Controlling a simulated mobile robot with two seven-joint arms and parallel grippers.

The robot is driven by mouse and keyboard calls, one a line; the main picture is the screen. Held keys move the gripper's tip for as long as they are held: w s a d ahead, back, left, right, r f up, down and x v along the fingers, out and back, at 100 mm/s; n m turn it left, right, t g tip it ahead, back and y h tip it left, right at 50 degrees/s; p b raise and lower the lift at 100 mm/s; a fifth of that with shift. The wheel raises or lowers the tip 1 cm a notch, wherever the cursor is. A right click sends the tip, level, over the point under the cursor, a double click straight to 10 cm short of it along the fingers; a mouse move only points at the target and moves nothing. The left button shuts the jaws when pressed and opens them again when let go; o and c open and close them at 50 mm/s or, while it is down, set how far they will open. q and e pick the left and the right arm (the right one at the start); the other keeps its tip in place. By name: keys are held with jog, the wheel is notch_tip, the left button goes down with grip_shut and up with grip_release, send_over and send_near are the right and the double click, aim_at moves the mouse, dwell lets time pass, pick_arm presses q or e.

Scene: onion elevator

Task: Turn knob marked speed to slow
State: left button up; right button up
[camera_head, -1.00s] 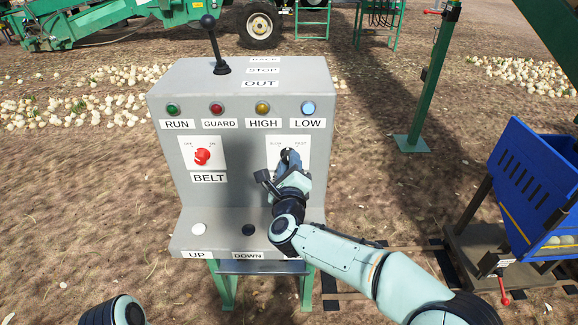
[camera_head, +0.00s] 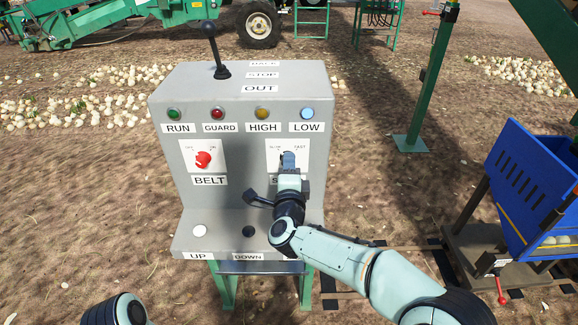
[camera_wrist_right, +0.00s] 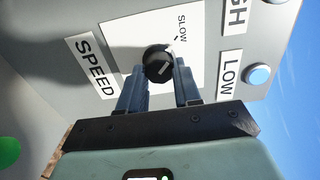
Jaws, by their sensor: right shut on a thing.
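The speed knob (camera_wrist_right: 157,60) is round and black with a white line, on a white plate (camera_wrist_right: 128,35) above the SPEED label (camera_wrist_right: 91,67). In the right wrist view the word SLOW is beside it. In the head view my right gripper (camera_head: 288,160) covers the knob and much of the SPEED label. My left gripper is out of view.
On the grey control box are a red BELT knob (camera_head: 203,160), a row of lamps with the blue LOW lamp (camera_head: 308,113), a black lever (camera_head: 216,50) on top, and UP (camera_head: 199,230) and DOWN (camera_head: 249,231) buttons below. A blue crate (camera_head: 530,190) stands at right.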

dwell(0.5)
jog(key=o, duration=1.1)
jog(key=shift+c, duration=0.2)
jog(key=s+b, duration=0.1)
jog(key=s, duration=1.2)
jog(key=shift+s, duration=0.25)
